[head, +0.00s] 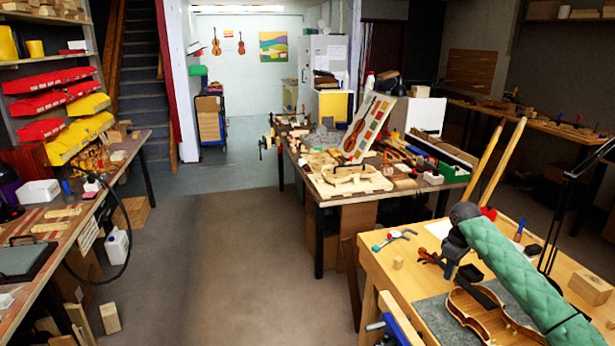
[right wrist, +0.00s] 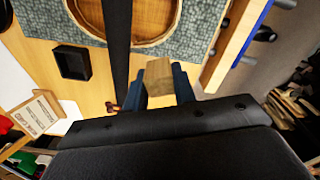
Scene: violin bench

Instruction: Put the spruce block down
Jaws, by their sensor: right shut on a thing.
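The spruce block (right wrist: 160,74) is pale wood and sits between the two blue fingers of my right gripper (right wrist: 160,92), which is shut on it. In the head view my right gripper (head: 449,268) is low over the right-hand bench, beside the violin's scroll. I cannot make out the held block there. The right wrist view does not settle whether the block touches the bench top. The violin (head: 487,318) lies on a grey mat (head: 436,312). My left gripper is not in view.
A black tray (right wrist: 73,62) and a blue vise (right wrist: 245,40) flank the gripper. Bare bench top (head: 415,282) shows left of the violin.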

